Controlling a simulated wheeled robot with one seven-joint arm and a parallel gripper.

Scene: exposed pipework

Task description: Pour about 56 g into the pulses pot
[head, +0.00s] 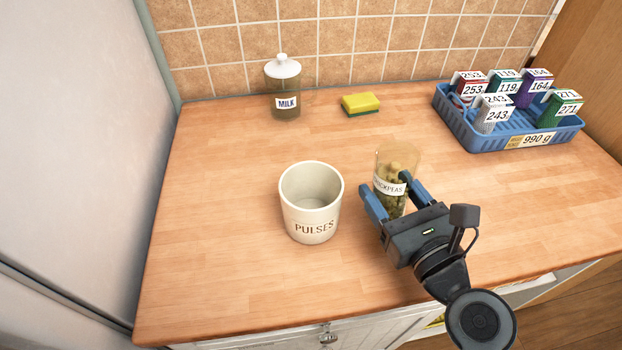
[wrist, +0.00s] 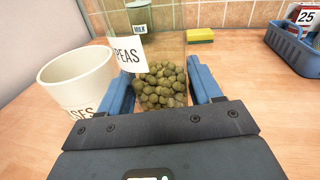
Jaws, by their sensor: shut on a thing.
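The pulses pot (head: 312,231) is a cream round pot labelled PULSES, upright on the wooden counter. Its inside looks empty in the head view. It also shows at the left of the wrist view (wrist: 75,80). My gripper (head: 389,194) is shut on this container, with one blue finger on each side.
A milk bottle (head: 285,94) with a white lid and a yellow-green sponge (head: 360,104) stand near the tiled wall. A blue basket (head: 479,137) marked 990 g holds several numbered packets at the back right. The counter left of the pot is clear.

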